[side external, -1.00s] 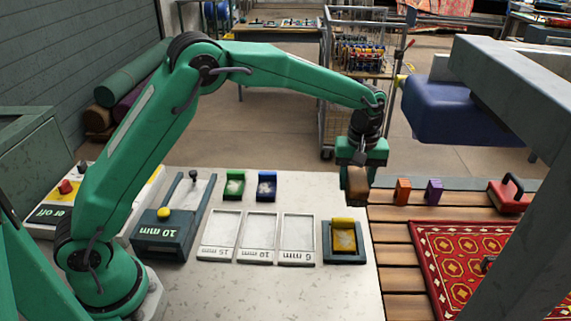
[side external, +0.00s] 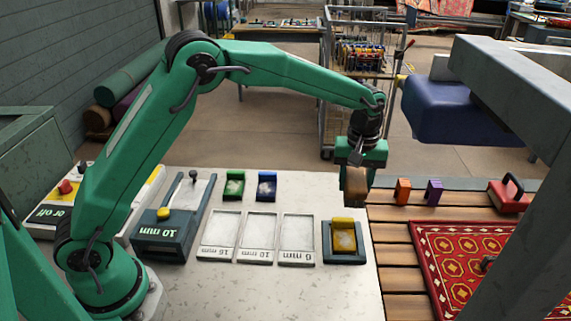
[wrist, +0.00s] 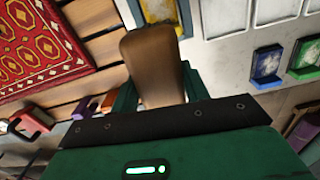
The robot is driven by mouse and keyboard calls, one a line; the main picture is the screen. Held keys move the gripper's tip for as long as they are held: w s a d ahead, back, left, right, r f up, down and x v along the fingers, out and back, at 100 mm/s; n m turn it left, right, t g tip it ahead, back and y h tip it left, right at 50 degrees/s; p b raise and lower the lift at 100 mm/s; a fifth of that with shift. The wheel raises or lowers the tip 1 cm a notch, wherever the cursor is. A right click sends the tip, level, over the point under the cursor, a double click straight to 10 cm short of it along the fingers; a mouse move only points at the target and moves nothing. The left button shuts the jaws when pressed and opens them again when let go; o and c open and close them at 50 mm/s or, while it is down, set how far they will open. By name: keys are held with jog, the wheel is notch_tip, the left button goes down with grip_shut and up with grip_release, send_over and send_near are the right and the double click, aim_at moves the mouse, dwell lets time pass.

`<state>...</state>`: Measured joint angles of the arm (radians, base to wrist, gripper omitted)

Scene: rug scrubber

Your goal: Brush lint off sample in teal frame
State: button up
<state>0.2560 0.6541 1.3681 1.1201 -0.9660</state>
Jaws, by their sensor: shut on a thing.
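My gripper (side external: 357,178) is shut on a brown wooden block-like brush (side external: 356,193). It holds the brush in the air near the bench's right edge, apart from the frame. In the wrist view the brush (wrist: 152,65) sits between my green fingers; no bristles can be made out. The dark teal frame (side external: 329,257) lies on the bench, below the gripper in the side view. In it is a yellow sample (side external: 344,241) with a raised yellow block (side external: 343,223) at its back edge. Pale specks of lint seem to lie on the sample. The frame is partly hidden behind the brush in the wrist view.
Several pale labelled trays (side external: 258,240) lie left of the frame. Behind them stand green (side external: 234,184) and blue (side external: 266,185) holders. Orange (side external: 403,190) and purple (side external: 434,191) blocks stand on the slats to the right, near a red rug (side external: 470,262). A grey beam overhangs the right.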

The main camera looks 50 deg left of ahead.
aim_at(349, 186)
jog(key=m, duration=0.1)
jog(key=s+m, duration=0.1)
jog(key=m, duration=0.1)
jog(key=s+m, duration=0.1)
jog(key=shift+d+r+m, duration=0.2)
jog(key=shift+d+m, duration=0.1)
jog(key=shift+m, duration=0.1)
jog(key=m, duration=0.1)
jog(key=s+m, duration=0.1)
jog(key=m, duration=0.1)
jog(key=s+m, duration=0.1)
jog(key=shift+d+r+m, duration=0.15)
jog(key=shift+d+m, duration=0.1)
jog(key=shift+m, duration=0.05)
jog(key=shift+s+d+r+m, duration=0.1)
jog(key=shift+s+m, duration=0.5)
jog(key=shift+m, duration=0.7)
jog(key=shift+s+d+m, duration=0.1)
jog(key=shift+s+m, duration=0.45)
jog(key=shift+m, duration=0.75)
jog(key=shift+s+d+r+m, duration=0.1)
jog(key=shift+s+m, duration=0.5)
jog(key=shift+m, duration=0.7)
jog(key=shift+f, duration=0.15)
jog(key=shift+f, duration=2.45)
jog(key=shift+f, duration=0.15)
jog(key=shift+f, duration=1.75)
jog(key=shift+f, duration=0.6)
